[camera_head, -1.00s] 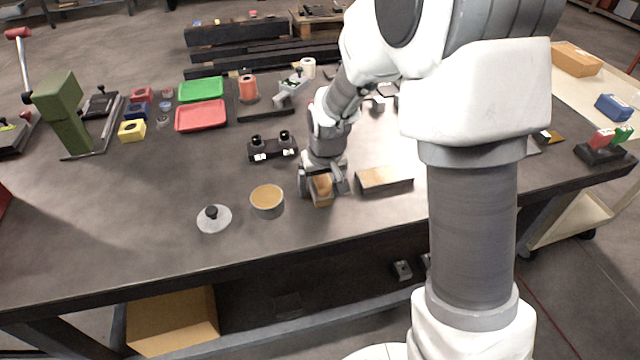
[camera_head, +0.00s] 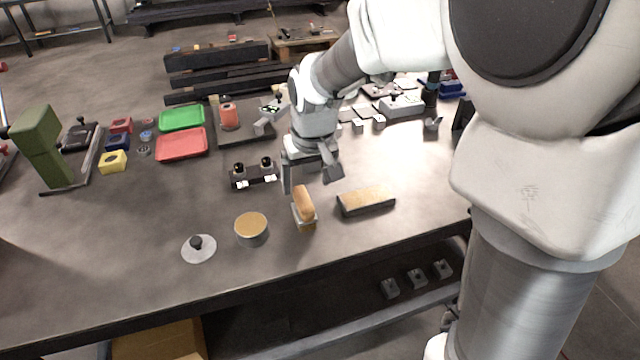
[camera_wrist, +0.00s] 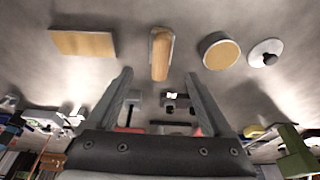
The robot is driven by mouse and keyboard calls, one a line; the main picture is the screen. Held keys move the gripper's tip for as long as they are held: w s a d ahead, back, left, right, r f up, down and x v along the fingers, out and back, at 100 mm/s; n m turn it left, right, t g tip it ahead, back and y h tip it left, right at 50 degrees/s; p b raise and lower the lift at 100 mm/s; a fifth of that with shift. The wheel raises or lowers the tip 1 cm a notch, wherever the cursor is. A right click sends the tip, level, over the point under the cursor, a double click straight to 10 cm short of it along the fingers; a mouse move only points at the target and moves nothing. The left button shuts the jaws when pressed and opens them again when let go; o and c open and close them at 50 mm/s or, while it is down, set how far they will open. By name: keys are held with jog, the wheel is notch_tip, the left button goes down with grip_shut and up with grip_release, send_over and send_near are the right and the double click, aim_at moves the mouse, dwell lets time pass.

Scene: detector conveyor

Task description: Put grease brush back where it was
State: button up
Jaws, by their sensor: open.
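The grease brush, which I take to be the piece with the tan wooden handle (camera_head: 303,205), stands on the table near its front edge in the head view. It also shows in the wrist view (camera_wrist: 160,52), beyond my fingertips. My gripper (camera_head: 312,180) is open and empty, above and behind the brush, apart from it. In the wrist view its two fingers (camera_wrist: 160,75) are spread wide with nothing between them. A round grey tin with tan contents (camera_head: 251,230) stands left of the brush, and its grey lid with a black knob (camera_head: 198,249) lies farther left.
A grey block with a tan top (camera_head: 366,201) lies right of the brush. A black holder with two knobs (camera_head: 253,176) stands behind the tin. Red (camera_head: 181,145) and green (camera_head: 182,118) trays lie farther back. The table's front left is clear.

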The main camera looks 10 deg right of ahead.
jog(key=s+d+r, duration=0.3)
jog(key=s, duration=0.3)
jog(key=s+d+r+m+t, duration=0.1)
jog(key=s+d+r, duration=0.2)
jog(key=s, duration=0.4)
jog(key=s+d+r+m+t, duration=0.1)
jog(key=s+d+r, duration=0.1)
jog(key=s+r, duration=0.2)
jog(key=s, duration=0.3)
jog(key=shift+s+d+h, duration=0.15)
jog(key=shift+d+h, duration=0.15)
jog(key=shift+d, duration=0.1)
jog(key=shift+a, duration=0.15)
